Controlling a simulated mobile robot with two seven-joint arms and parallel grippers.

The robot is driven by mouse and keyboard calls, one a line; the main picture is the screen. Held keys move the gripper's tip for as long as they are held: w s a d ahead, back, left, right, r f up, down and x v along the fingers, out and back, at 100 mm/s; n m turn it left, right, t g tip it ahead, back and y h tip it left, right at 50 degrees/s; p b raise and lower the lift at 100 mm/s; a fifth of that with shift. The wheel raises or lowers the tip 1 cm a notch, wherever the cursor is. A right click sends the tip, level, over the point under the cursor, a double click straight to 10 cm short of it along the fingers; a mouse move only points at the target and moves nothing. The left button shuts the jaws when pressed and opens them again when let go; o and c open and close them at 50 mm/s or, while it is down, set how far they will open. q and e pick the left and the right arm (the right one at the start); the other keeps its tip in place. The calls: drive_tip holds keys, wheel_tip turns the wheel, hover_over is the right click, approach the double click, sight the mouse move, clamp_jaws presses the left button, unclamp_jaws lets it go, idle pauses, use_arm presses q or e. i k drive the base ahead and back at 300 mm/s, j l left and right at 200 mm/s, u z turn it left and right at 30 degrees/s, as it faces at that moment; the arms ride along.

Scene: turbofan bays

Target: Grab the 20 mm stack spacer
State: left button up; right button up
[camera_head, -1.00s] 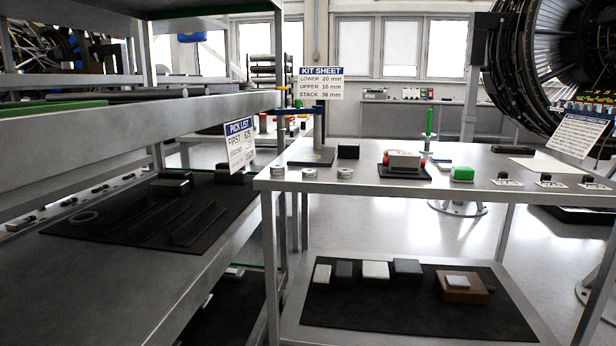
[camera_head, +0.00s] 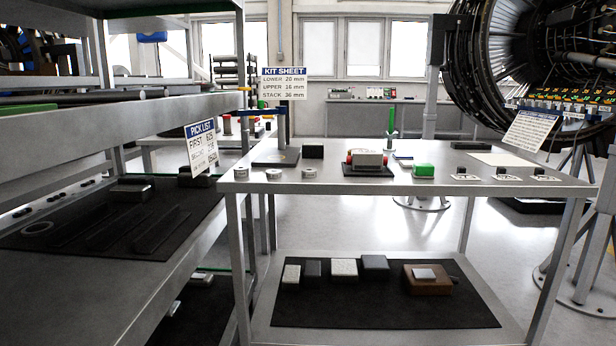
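The kit sheet (camera_head: 283,83) stands above the table's back left and reads lower 20 mm, upper 16 mm, stack 36 mm. Three small round metal pieces sit along the table's front left: one at the left corner (camera_head: 241,172), one beside it (camera_head: 273,174) and one farther right (camera_head: 309,173). On the lower shelf are a light block (camera_head: 291,273), a dark grey block (camera_head: 312,269), a speckled white block (camera_head: 344,268) and another dark block (camera_head: 375,262). I cannot tell which piece is the 20 mm stack spacer. Neither gripper is in view.
A brown block (camera_head: 428,284) lies on the lower black mat (camera_head: 385,312). Shelving (camera_head: 60,130) stands left; an engine (camera_head: 490,80) is at right.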

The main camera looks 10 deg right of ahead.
sight(305, 172)
drive_tip(key=l+u, duration=0.15)
drive_tip(key=u, duration=0.35)
drive_tip(key=i+l+u, duration=0.1)
drive_tip(key=u, duration=0.4)
drive_tip(key=l+u, duration=0.25)
drive_tip(key=l, duration=0.2)
drive_tip(key=k+l+u, duration=0.1)
drive_tip(key=l+u, duration=0.15)
drive_tip(key=l, duration=0.2)
drive_tip(key=k+l+u, duration=0.1)
drive_tip(key=l, duration=0.35)
drive_tip(key=l+u, duration=0.1)
drive_tip(key=l, duration=0.4)
drive_tip(key=k, duration=0.05)
